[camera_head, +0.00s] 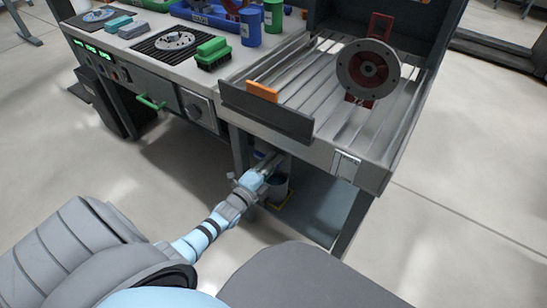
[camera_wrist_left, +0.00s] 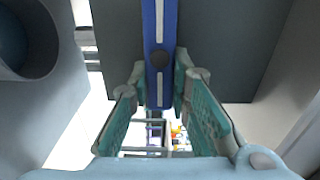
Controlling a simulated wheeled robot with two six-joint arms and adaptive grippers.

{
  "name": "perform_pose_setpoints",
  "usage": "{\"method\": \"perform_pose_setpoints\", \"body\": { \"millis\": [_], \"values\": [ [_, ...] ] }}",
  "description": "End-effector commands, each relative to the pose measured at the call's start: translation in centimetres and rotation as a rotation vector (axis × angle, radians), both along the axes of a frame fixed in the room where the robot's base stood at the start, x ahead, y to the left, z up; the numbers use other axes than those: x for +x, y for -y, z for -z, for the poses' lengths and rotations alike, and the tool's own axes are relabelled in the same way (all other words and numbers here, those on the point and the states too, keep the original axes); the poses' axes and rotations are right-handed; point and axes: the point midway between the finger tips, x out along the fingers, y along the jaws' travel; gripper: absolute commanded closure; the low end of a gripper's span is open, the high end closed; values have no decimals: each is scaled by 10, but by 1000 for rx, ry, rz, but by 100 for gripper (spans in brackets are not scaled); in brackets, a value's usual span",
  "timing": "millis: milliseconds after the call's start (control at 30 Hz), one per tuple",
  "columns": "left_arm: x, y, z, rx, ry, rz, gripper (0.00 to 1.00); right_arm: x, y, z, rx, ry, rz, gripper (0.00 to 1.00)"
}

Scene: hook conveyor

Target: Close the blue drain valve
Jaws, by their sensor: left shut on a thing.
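The blue drain valve's lever (camera_wrist_left: 160,28), a blue bar with a white stripe and a dark round spot near its lower end, runs up the middle of the left wrist view. My left gripper (camera_wrist_left: 159,72) is shut on this lever, with one teal finger on each side of it. In the head view, my left arm reaches under the front of the sink bench, and the left gripper (camera_head: 268,163) is small and partly hidden there. I cannot make out the valve in the head view. My right gripper is not in view.
The ribbed metal drain bench (camera_head: 318,75) is above my gripper, with a red-and-grey flanged part (camera_head: 368,68) and an orange block (camera_head: 262,90). A bucket (camera_head: 277,190) stands below. Floor at right is clear.

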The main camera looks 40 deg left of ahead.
Motion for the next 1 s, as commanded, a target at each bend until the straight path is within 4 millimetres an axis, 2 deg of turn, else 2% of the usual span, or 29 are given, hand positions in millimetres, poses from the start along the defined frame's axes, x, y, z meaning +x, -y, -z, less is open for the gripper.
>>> {"method": "perform_pose_setpoints", "body": {
  "millis": [600, 633, 733, 1000],
  "values": [
    [-1, 0, 3, 50, -5, 0, 100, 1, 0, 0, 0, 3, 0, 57],
    [-1, 0, 3, 50, -5, 0, 79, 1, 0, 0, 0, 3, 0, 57],
    [0, 0, 2, 49, -4, 0, 63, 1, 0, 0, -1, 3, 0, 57],
    [0, 0, 2, 48, -2, 0, 62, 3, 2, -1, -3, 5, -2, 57]
  ]
}}
